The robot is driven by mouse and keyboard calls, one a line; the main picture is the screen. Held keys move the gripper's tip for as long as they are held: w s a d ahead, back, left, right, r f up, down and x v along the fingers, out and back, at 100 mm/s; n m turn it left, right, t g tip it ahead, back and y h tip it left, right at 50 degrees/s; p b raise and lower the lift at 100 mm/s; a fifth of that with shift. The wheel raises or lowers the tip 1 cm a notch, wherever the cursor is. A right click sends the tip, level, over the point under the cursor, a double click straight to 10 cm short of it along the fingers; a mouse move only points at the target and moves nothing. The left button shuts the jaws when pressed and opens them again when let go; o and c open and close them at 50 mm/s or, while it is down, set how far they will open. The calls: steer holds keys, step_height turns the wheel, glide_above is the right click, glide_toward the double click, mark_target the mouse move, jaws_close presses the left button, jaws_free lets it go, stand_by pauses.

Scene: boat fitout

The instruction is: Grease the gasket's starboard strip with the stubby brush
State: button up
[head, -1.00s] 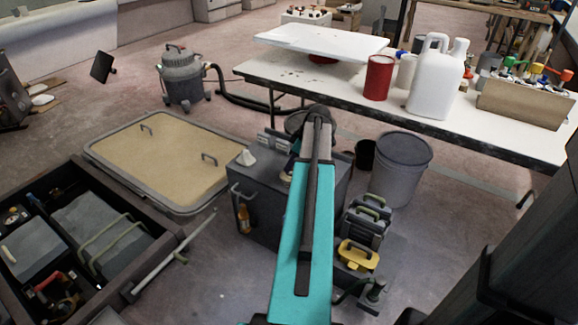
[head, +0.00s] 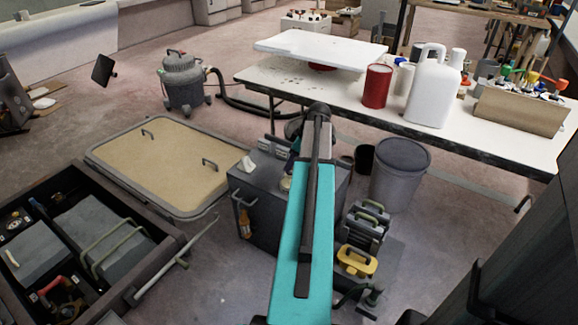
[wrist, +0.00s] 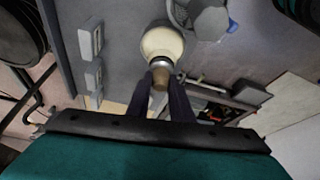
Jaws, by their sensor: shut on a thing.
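In the wrist view my gripper (wrist: 166,88) is shut on the stubby brush (wrist: 161,44), which has a brown handle, a metal collar and a wide cream bristle head. The bristles point away from my wrist, over the grey surface of the cart. In the head view my arm hides the gripper and brush. A tan hatch lid (head: 155,170) with two handles and a raised grey rim lies on the floor at the left. I cannot make out the gasket's starboard strip separately.
The dark cart (head: 262,212) carries a white lump (head: 247,163) and a small tin (head: 285,183). An open equipment well (head: 165,245) lies lower left. A grey bucket (head: 400,180) and a white table (head: 450,135) stand to the right.

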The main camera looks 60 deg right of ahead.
steer(key=shift+r+p, duration=0.9)
steer(key=shift+r, duration=0.6)
steer(key=shift+w+a+r, duration=0.1)
steer(key=shift+w+a, duration=0.15)
steer(key=shift+w, duration=0.1)
steer(key=w+a+r, duration=0.4)
steer(key=w+a, duration=0.3)
steer(key=a, duration=0.2)
steer(key=w+a+r, duration=0.4)
steer(key=w+a, duration=0.3)
steer(key=a, duration=0.2)
steer(key=w+a+r, duration=0.4)
steer(key=w+a, duration=0.4)
steer(key=a, duration=0.1)
steer(key=w+a+r, duration=0.1)
steer(key=a+r, duration=0.2)
steer(key=a, duration=0.7)
steer(key=w+a+r+m, duration=0.1)
steer(key=a+r, duration=0.3)
steer(key=a, duration=0.7)
steer(key=w+a+r+m, duration=0.1)
steer(key=a+r, duration=0.2)
steer(key=a, duration=0.8)
steer(key=shift+a+r+h, duration=0.2)
steer(key=shift+r+h, duration=0.2)
